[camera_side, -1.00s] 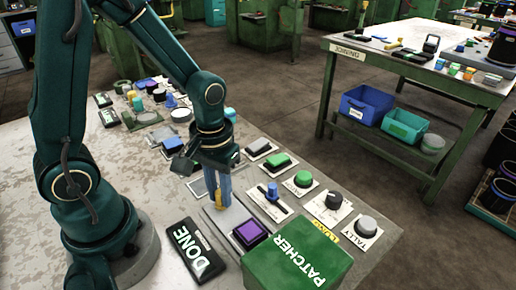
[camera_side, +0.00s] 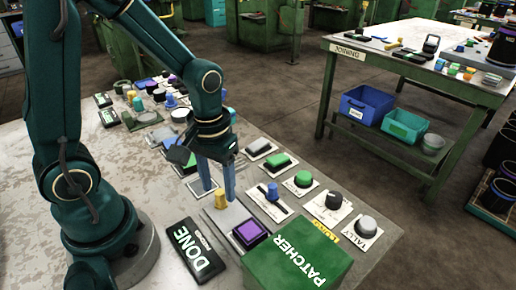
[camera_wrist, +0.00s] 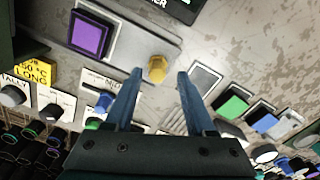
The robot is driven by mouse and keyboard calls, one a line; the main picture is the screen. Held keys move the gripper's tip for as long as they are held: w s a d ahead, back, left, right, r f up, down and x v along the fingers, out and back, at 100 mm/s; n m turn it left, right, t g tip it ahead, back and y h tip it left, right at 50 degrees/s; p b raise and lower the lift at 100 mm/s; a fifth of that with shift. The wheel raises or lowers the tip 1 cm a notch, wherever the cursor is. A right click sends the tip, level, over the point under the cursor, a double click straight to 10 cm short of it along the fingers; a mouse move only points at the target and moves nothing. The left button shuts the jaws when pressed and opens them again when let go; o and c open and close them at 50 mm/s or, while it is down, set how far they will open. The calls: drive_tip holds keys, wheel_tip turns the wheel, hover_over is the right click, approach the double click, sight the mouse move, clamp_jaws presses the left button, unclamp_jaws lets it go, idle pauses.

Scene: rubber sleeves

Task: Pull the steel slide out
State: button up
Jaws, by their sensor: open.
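The steel slide (camera_side: 234,216) is a flat grey plate on the bench. It has a yellow knob (camera_side: 220,200) near its far end. My gripper (camera_side: 218,190) is open above the slide, with one finger to each side of the knob. In the wrist view my gripper (camera_wrist: 160,76) shows a gap between each finger and the knob. I cannot tell exactly how high the fingertips are.
A green PATCHER box (camera_side: 296,258) stands at the slide's near end. A black DONE plate (camera_side: 194,250) lies to the left. A blue-handled switch (camera_side: 272,190) and several buttons crowd the right.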

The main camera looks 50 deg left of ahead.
drive_tip(key=shift+r, duration=1.75)
drive_tip(key=shift+w+r, duration=0.15)
drive_tip(key=shift+r, duration=0.15)
drive_tip(key=s+d+r+m+t, duration=0.2)
drive_tip(key=s+r+m+t, duration=0.2)
drive_tip(key=r, duration=0.4)
drive_tip(key=shift+s+m+t, duration=0.3)
drive_tip(key=shift+s+t, duration=0.25)
drive_tip(key=shift+t, duration=0.25)
